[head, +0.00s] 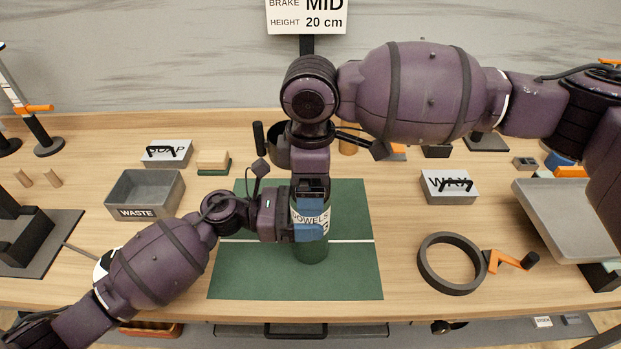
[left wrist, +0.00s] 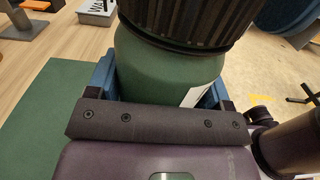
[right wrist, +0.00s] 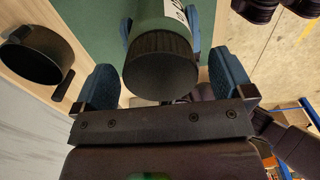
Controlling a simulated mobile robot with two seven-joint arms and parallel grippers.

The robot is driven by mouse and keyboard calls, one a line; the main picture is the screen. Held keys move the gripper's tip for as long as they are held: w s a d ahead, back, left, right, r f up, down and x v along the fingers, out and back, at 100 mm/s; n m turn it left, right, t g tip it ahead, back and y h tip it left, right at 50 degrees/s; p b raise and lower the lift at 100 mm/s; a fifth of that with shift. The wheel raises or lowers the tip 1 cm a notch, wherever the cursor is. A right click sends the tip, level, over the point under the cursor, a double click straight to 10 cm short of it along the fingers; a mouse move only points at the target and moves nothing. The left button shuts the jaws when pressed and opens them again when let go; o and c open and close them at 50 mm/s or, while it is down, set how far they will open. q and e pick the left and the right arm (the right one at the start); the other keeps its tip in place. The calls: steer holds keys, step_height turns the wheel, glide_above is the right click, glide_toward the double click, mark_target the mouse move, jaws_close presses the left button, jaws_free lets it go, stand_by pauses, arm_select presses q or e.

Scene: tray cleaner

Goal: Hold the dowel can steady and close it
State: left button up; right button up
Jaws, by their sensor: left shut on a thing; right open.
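The dowel can (head: 311,250) is green with a white "DOWELS" label and stands on the green mat (head: 350,275). A black ribbed lid (right wrist: 160,72) sits at the can's top; it also shows in the left wrist view (left wrist: 190,22). I cannot tell whether it is tightened. My left gripper (head: 308,224) is shut around the can's body below the lid, its blue fingers on either side. My right gripper (right wrist: 160,80) points down from above, open, with its fingers spread on both sides of the lid and apart from it. The right arm hides the lid in the head view.
A grey WASTE bin (head: 145,190), a SOAP box (head: 167,153) and a sponge (head: 212,161) are at left. A WAX box (head: 447,187), black ring (head: 452,263), orange crank (head: 508,260) and grey tray (head: 570,220) are at right. A black pot (right wrist: 38,58) stands behind the can.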

step_height(320, 180, up, 12)
stand_by(0.7)
arm_select(q)
steer(key=o, duration=1.7)
steer(key=shift+o, duration=0.2)
steer(key=shift+a, duration=0.1)
steer(key=a+b, duration=0.1)
steer(key=a, duration=0.9)
steer(key=shift+a, duration=0.3)
arm_select(e)
steer(key=shift+w+f, duration=0.2)
steer(key=shift+f, duration=0.95)
